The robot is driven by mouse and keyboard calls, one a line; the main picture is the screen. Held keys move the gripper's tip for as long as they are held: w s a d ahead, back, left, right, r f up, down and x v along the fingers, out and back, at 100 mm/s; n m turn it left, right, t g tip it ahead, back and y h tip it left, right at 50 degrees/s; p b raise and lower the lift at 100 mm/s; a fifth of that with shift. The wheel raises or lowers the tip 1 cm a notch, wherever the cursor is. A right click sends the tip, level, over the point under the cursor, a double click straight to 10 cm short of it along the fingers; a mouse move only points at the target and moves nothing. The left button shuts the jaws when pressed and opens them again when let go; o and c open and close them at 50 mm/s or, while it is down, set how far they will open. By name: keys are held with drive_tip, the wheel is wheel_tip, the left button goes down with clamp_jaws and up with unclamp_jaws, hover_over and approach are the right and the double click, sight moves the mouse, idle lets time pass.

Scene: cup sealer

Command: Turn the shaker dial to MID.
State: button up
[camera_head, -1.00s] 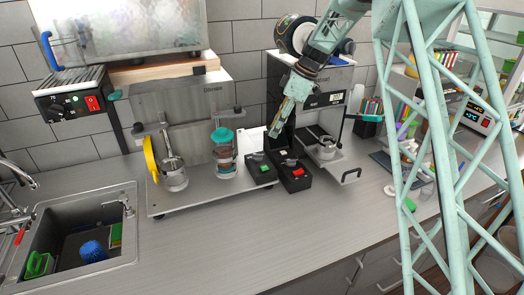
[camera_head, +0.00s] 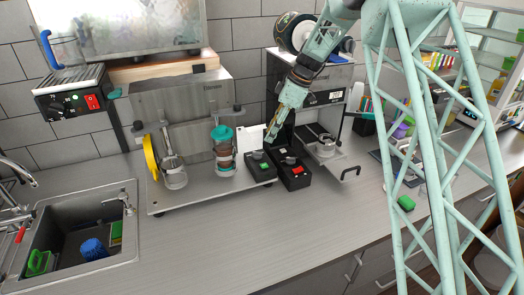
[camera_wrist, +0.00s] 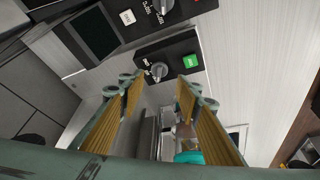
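A small black control box (camera_head: 261,168) with a green button sits on the counter's metal plate, beside the shaker stands. Its grey dial (camera_head: 258,155) faces up. In the wrist view the dial (camera_wrist: 159,70) appears ahead of and between my finger tips, left of the green button (camera_wrist: 190,61). Small white markings beside the dial are too small to read, so I cannot tell its setting. My gripper (camera_head: 269,139) points down just above this box. It is open in the wrist view (camera_wrist: 157,88), with nothing between its fingers, and seems apart from the dial.
A second black box (camera_head: 295,174) with a red button stands close on the right. A clear cup with a teal lid (camera_head: 222,134) stands close on the left. The sealer (camera_head: 322,100) with its pulled-out tray is behind right. The front counter (camera_head: 220,235) is clear.

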sight(262, 157)
drive_tip(key=shift+p+x, duration=0.55)
drive_tip(key=shift+x, duration=4.6)
drive_tip(key=shift+c, duration=0.7)
clamp_jaws()
